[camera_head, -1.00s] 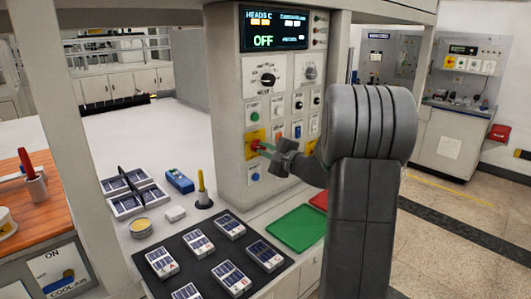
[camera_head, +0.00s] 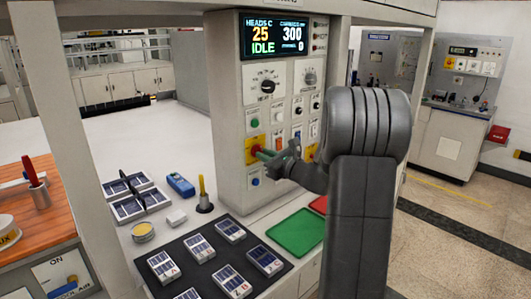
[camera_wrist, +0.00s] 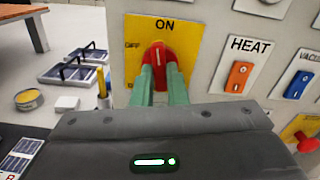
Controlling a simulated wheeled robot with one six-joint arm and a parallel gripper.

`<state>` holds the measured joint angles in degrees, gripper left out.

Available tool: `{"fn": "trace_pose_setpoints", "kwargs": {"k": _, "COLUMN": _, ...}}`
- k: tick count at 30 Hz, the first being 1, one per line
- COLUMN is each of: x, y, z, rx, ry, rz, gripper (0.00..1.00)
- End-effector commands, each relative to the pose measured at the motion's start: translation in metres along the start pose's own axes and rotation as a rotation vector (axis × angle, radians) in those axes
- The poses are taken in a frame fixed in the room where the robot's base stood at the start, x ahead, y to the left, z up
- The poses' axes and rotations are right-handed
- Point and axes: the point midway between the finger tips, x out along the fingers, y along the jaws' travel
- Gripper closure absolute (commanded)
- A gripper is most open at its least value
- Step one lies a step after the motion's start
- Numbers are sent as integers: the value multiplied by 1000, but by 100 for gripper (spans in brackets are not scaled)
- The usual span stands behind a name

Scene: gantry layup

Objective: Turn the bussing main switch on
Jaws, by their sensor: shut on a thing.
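The bussing main switch is a red rotary knob (camera_wrist: 156,52) on a yellow plate (camera_wrist: 188,40), marked ON at the top and OFF at the left. In the wrist view the knob's white mark stands upright, toward ON. The display (camera_head: 276,36) above reads 25, 300 and IDLE.
Other knobs and buttons crowd the panel, including a HEAT rocker (camera_wrist: 239,76) and another red knob on yellow (camera_wrist: 306,143) close by at the right. Below are a green mat (camera_head: 297,233), a black mat with solar cells, and a yellow-handled tool (camera_head: 203,190).

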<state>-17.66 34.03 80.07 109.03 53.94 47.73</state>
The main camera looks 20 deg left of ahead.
Motion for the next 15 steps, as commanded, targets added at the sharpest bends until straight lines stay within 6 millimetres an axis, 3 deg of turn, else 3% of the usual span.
{"fn": "trace_pose_setpoints", "kwargs": {"k": 15, "x": 0, "y": 0, "z": -1, "rx": 214, "ry": 2, "rz": 1, "gripper": 100}}
